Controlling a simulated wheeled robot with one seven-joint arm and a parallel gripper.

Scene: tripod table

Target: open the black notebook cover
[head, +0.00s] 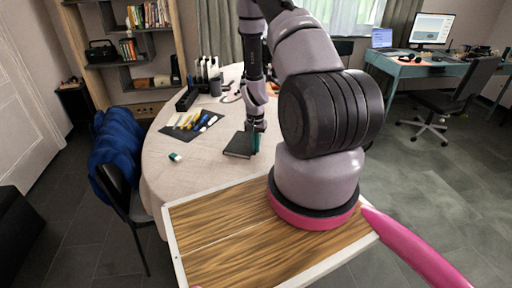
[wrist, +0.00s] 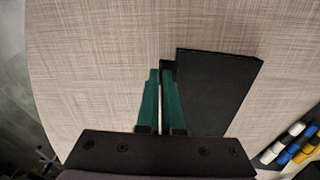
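The black notebook (head: 238,146) lies closed and flat on the round table, near its front right part. In the wrist view the notebook (wrist: 215,92) shows as a plain dark cover, with its lower part hidden behind my gripper's mount. My gripper (head: 256,148) points down at the notebook's right side in the head view. In the wrist view its two green fingers (wrist: 160,75) are close together beside the notebook's left edge. A small dark piece shows at the right fingertip. I cannot tell whether the fingers touch the notebook or hold anything.
The round table (head: 165,185) has a light cloth. A dark mat (head: 190,136) with pens and markers lies left of the notebook, and a small green-and-white eraser-like item (head: 175,157) lies nearer. A chair with a blue cover (head: 117,150) stands at the left. Bare cloth surrounds the notebook's near side.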

